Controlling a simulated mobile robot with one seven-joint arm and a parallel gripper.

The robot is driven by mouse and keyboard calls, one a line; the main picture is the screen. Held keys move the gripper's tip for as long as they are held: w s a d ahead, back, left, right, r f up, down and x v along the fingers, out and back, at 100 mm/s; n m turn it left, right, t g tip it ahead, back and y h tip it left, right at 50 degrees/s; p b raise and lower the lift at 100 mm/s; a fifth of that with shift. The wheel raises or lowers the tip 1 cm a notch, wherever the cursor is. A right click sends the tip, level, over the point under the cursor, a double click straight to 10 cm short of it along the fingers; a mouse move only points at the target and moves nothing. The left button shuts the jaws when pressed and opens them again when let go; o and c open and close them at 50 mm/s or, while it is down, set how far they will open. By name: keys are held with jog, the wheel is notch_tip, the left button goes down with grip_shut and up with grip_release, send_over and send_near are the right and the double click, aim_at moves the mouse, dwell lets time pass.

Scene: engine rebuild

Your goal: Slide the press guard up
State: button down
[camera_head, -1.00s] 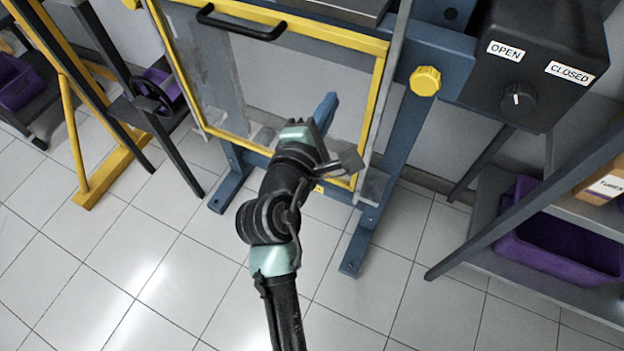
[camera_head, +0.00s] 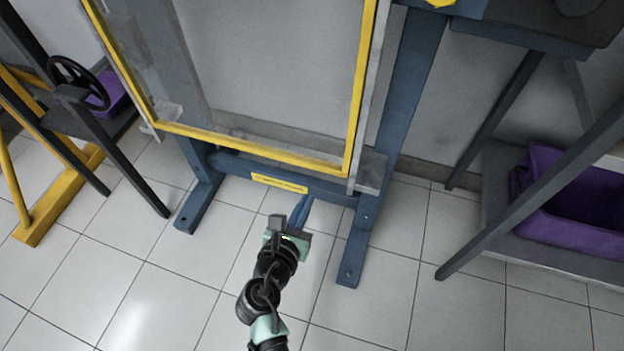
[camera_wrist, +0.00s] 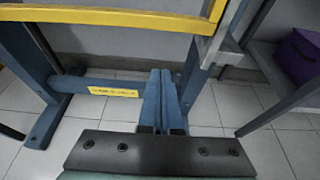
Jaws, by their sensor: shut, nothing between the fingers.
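The press guard (camera_head: 350,135) is a clear panel in a yellow frame, set in the blue press frame (camera_head: 399,95). Its lower yellow edge sits just above the blue crossbar with a yellow label (camera_head: 280,183). The guard's top and handle are out of the head view. In the wrist view, the guard's yellow lower bar (camera_wrist: 110,17) crosses the top. My gripper (camera_head: 304,202) is shut and empty, with its blue fingers together, below the guard and in front of the press base. The shut fingers also show in the wrist view (camera_wrist: 160,78). They appear apart from the guard.
A yellow and dark stand with a black handwheel (camera_head: 75,75) is on the left. On the right, a slanted dark leg (camera_head: 520,190) stands before a shelf with a purple bin (camera_head: 560,222). The tiled floor (camera_head: 150,300) in front is clear.

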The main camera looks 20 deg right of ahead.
jog(key=b+x, duration=0.3)
jog(key=x, duration=0.3)
jog(key=shift+w+r, duration=0.15)
jog(key=shift+r, duration=1.8)
notch_tip(320, 180, up, 48)
jog(key=p, duration=5.4)
jog(key=shift+w+p, duration=0.15)
jog(key=shift+p, duration=0.2)
